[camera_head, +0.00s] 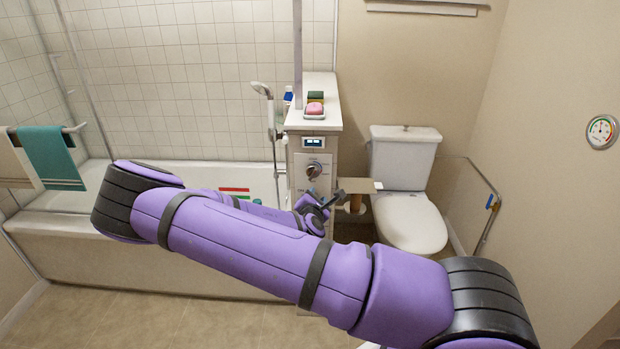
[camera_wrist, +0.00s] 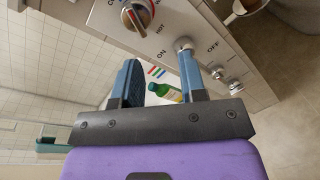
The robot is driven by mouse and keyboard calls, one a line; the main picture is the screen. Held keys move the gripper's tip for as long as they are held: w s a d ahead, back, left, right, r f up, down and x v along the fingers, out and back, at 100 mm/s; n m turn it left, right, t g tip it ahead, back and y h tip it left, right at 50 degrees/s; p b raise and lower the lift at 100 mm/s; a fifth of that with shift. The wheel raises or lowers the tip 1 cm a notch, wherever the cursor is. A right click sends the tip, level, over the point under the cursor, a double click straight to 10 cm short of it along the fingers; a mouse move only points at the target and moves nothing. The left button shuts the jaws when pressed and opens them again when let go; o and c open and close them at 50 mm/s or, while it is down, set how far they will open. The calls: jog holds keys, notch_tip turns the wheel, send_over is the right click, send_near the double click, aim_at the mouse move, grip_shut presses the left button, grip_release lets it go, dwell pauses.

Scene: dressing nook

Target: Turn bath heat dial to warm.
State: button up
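The heat dial (camera_head: 314,170) is a round knob on the front of the panel (camera_head: 302,188) at the end of the bathtub. In the wrist view the dial (camera_wrist: 137,15) is at the top edge, partly cut off, with red on its face and "HOT" lettering beside it. My gripper (camera_head: 326,201) is just below the dial in the head view, partly hidden by my arm. In the wrist view my gripper (camera_wrist: 158,58) has its two blue fingers apart, with nothing held between them. The dial lies beyond the fingertips, apart from them.
A small knob (camera_wrist: 183,44) by "ON" and "OFF" lettering is at the right fingertip; contact is unclear. A green bottle (camera_wrist: 166,92) shows behind the fingers. Pink soap (camera_head: 314,108) sits on the ledge above the panel. The toilet (camera_head: 408,220) stands to the right.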

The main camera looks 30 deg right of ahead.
aim_at(313, 176)
jog(key=w+d+n, duration=0.1)
jog(key=w, duration=0.2)
jog(key=w+d+n+t, duration=0.1)
jog(key=w+d, duration=0.1)
jog(key=w, duration=0.1)
jog(key=w+d+n+t, duration=0.1)
jog(key=w+d, duration=0.1)
jog(key=w, duration=0.2)
jog(key=shift+r+y, duration=0.25)
jog(key=shift+y, duration=0.05)
jog(key=shift+c, duration=0.4)
grip_shut()
